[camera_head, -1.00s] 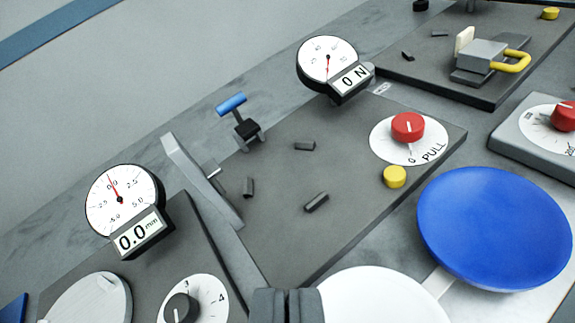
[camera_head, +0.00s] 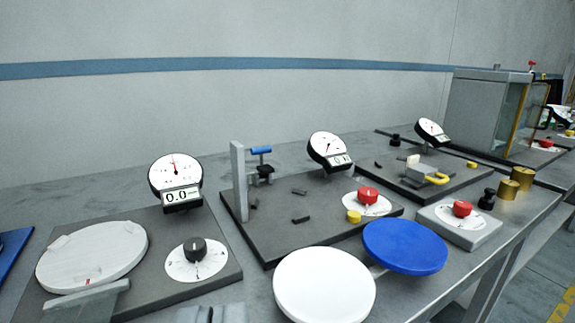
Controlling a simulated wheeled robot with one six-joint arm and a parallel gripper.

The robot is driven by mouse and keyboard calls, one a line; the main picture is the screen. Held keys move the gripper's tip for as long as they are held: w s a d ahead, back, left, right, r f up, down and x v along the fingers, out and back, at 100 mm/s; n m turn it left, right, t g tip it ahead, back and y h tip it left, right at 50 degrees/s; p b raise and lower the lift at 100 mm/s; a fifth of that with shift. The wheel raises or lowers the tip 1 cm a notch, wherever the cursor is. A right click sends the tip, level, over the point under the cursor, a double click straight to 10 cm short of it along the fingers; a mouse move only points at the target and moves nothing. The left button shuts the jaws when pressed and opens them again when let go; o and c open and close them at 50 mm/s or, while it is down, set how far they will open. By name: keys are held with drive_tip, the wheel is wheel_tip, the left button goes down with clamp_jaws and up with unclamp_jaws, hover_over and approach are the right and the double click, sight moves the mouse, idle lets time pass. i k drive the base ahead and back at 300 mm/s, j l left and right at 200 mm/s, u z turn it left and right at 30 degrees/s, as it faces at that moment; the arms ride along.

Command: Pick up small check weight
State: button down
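Two brass cylinders stand at the right end of the bench, close together. The nearer one (camera_head: 508,190) looks slightly smaller than the one behind it (camera_head: 522,177); neither is labelled, so I cannot be sure which is the small check weight. My gripper (camera_head: 212,315) shows only at the bottom edge, left of centre. Its two dark fingers are side by side with nothing visible between them. It is far to the left of the brass cylinders and touches neither. The picture's lower edge cuts off part of the gripper.
A white round pan (camera_head: 324,286) and a blue one (camera_head: 405,246) are near the front edge. A red-knobbed box (camera_head: 470,232) and a black knobbed piece (camera_head: 487,199) are left of the cylinders. Gauge stations line the bench; a glass-fronted cabinet (camera_head: 490,112) stands behind.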

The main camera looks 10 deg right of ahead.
sight(508, 189)
drive_tip(key=z, duration=1.35)
